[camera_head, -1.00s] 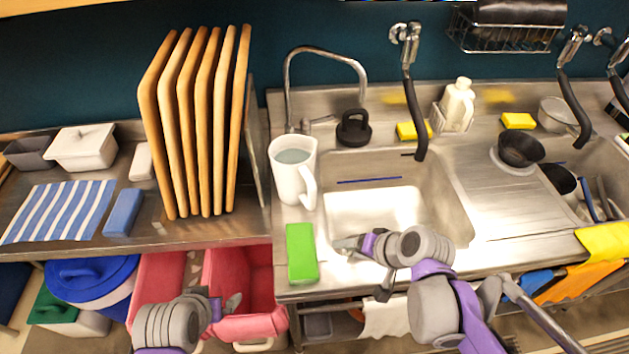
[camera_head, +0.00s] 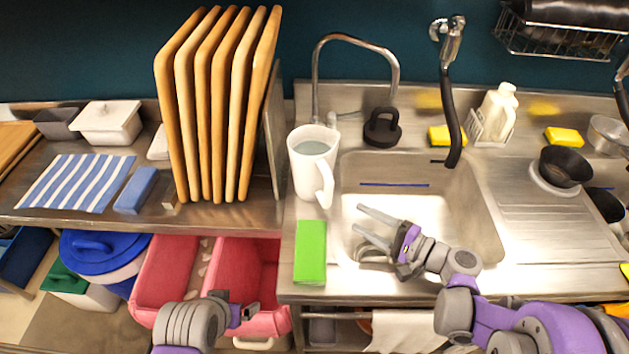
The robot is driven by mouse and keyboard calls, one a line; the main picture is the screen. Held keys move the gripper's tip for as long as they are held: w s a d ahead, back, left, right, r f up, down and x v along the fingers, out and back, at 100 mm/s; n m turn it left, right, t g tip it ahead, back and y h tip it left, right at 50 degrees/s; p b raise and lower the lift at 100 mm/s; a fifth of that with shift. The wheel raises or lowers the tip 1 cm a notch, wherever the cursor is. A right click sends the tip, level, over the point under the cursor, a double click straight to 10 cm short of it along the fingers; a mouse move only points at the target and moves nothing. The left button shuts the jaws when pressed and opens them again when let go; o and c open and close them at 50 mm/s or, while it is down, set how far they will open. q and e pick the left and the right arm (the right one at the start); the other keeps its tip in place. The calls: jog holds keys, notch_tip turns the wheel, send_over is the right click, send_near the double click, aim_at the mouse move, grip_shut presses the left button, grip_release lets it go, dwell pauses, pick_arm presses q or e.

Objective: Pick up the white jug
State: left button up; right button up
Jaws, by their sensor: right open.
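The white jug (camera_head: 309,178) stands upright on the steel counter, left of the sink, with its handle towards the lower right. Greyish contents show inside its top. My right gripper (camera_head: 360,220) is over the left part of the sink, with its two fingers spread and pointing left. It is empty, to the right of and a little below the jug, and apart from it. My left gripper (camera_head: 247,312) is low at the front, over the pink bins; its fingers are too small and dark to tell how far apart they are.
A green sponge (camera_head: 310,252) lies on the counter just in front of the jug. A tap (camera_head: 316,75) rises behind it. Upright wooden boards (camera_head: 213,110) and a metal panel stand to the left. A black plunger-like thing (camera_head: 382,128) sits behind the sink (camera_head: 490,215).

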aim_at(316, 174)
jog(key=x, duration=0.3)
jog(key=p+x, duration=0.1)
jog(key=x, duration=0.6)
jog(key=shift+w+r, duration=0.1)
jog(key=shift+r, duration=0.3)
jog(key=shift+c, duration=0.7)
grip_shut()
